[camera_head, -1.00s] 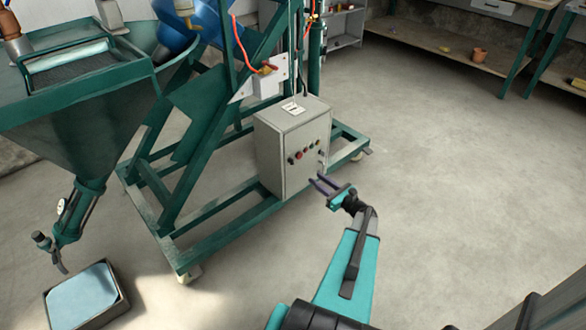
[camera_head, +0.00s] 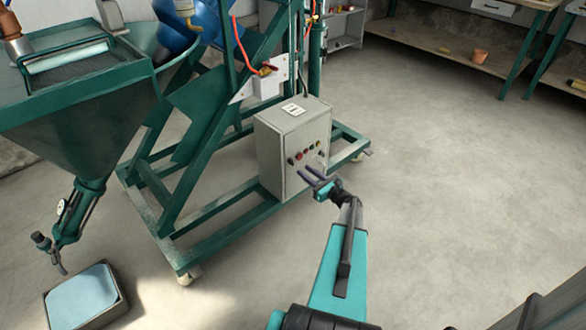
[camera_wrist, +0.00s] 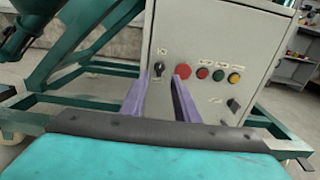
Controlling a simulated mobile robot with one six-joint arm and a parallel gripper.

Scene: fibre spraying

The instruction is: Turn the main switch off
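The grey control box (camera_head: 285,160) stands on the green frame, its front panel facing my gripper. In the wrist view the panel has a black rotary knob (camera_wrist: 158,69) at upper left and a larger black switch (camera_wrist: 233,104) at lower right. Their labels are too small to read, so I cannot tell which is the main switch. My gripper (camera_head: 309,175) is in front of the panel, with its two purple fingers apart and nothing between them. In the wrist view, my gripper (camera_wrist: 160,78) has its fingertips on either side below the left knob; contact is not clear.
Red (camera_wrist: 203,72), green (camera_wrist: 218,76) and yellow (camera_wrist: 234,78) controls and a larger red button (camera_wrist: 184,70) are on the panel. A green hopper (camera_head: 85,120) stands at left above a tray (camera_head: 120,308). Concrete floor (camera_head: 450,200) at right is clear.

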